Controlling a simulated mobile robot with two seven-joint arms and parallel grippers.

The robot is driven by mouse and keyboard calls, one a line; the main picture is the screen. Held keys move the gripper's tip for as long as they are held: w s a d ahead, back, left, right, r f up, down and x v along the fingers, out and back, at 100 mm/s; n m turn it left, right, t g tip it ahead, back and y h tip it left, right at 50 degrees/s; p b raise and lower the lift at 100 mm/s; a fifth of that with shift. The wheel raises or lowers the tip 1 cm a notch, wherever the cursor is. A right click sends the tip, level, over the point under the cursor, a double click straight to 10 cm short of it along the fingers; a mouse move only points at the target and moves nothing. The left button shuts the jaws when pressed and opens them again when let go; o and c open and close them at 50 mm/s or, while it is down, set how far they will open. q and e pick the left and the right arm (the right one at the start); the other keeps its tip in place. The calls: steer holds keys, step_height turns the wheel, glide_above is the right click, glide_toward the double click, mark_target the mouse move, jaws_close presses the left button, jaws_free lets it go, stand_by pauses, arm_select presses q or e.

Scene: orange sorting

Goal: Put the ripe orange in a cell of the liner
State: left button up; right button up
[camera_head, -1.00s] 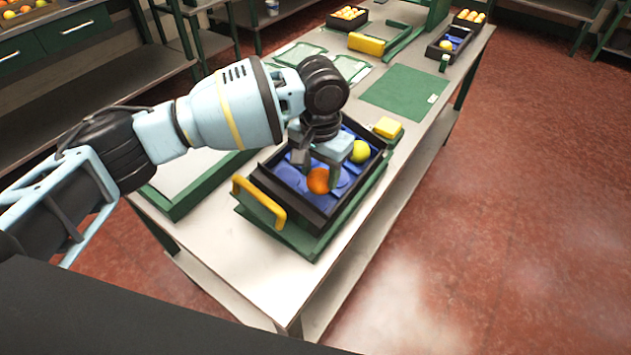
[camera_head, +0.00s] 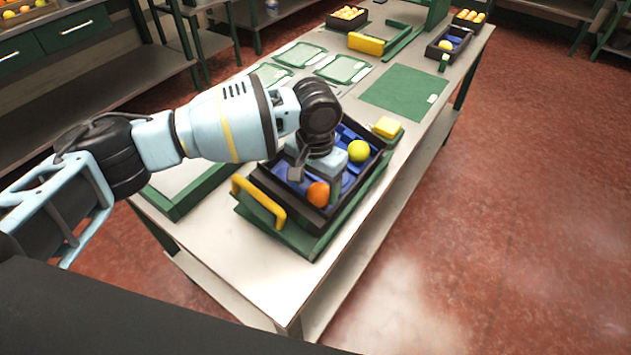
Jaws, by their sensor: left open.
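The ripe orange (camera_head: 318,194) lies on the blue liner (camera_head: 345,180) inside a dark crate, towards its near side. Which cell it sits in, or whether it is fully down in one, I cannot tell. A yellow-green fruit (camera_head: 358,151) sits on the liner towards the right side. My left gripper (camera_head: 309,173) is open over the crate, just behind the orange in the picture. Its fingers do not hold the orange; whether one still touches it is unclear. The gripper and wrist hide much of the liner. My right gripper is not in view.
The crate stands on a green base with a yellow handle (camera_head: 258,202) at its near left. A green mat (camera_head: 405,93) lies farther back on the bench. Other fruit crates (camera_head: 347,17) stand at the far end.

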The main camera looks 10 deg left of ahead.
mark_target(316, 186)
arm_select(q)
step_height(316, 186, up, 12)
steer(key=p, duration=0.1)
stand_by(0.4)
